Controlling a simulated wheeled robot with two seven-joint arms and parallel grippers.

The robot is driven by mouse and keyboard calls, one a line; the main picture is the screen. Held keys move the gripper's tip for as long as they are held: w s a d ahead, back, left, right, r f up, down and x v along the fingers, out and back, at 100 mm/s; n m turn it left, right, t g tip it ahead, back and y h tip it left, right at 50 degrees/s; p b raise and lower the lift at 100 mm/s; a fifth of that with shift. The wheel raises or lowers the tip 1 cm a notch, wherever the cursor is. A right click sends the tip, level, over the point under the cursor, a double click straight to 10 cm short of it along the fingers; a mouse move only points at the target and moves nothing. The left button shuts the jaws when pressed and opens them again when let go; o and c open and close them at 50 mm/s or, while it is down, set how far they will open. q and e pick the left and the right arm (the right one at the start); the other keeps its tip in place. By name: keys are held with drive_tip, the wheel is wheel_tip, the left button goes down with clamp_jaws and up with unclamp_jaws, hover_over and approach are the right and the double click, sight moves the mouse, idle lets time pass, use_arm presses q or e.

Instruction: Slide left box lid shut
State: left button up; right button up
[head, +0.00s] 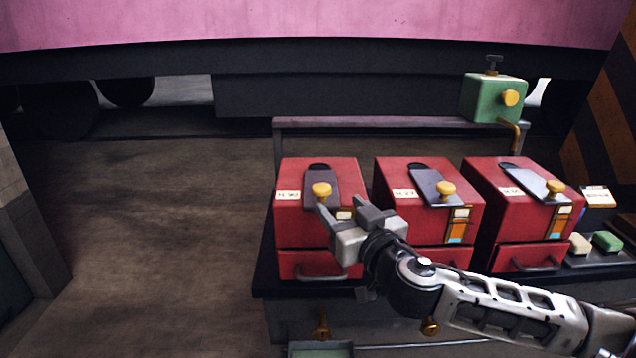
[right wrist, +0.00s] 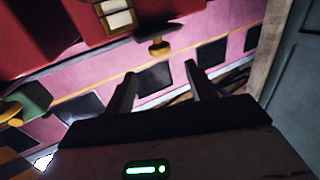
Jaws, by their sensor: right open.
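The left red box (head: 290,222) stands at the left end of a row of three. Its dark grey lid (head: 322,178) lies on top and reaches to the front edge, with a small dark gap behind it. A yellow knob (head: 321,190) stands on the lid's front end. My right gripper (head: 342,207) is open and empty just in front of the box, close below the knob. In the right wrist view, a knob (right wrist: 157,46) shows beyond my open fingertips (right wrist: 160,70), apart from them. My left gripper is not in view.
The middle red box (head: 392,185) and right red box (head: 482,180) have similar lids with yellow knobs. A green box (head: 488,98) stands on the rail behind. Green and cream blocks (head: 607,241) lie at the far right. The floor (head: 150,230) at left is clear.

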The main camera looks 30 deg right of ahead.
drive_tip(key=w, duration=0.3)
drive_tip(key=w+d, duration=0.1)
drive_tip(key=w, duration=0.3)
drive_tip(key=w+p, duration=0.1)
drive_tip(key=w, duration=0.3)
drive_tip(key=shift+d, duration=0.35)
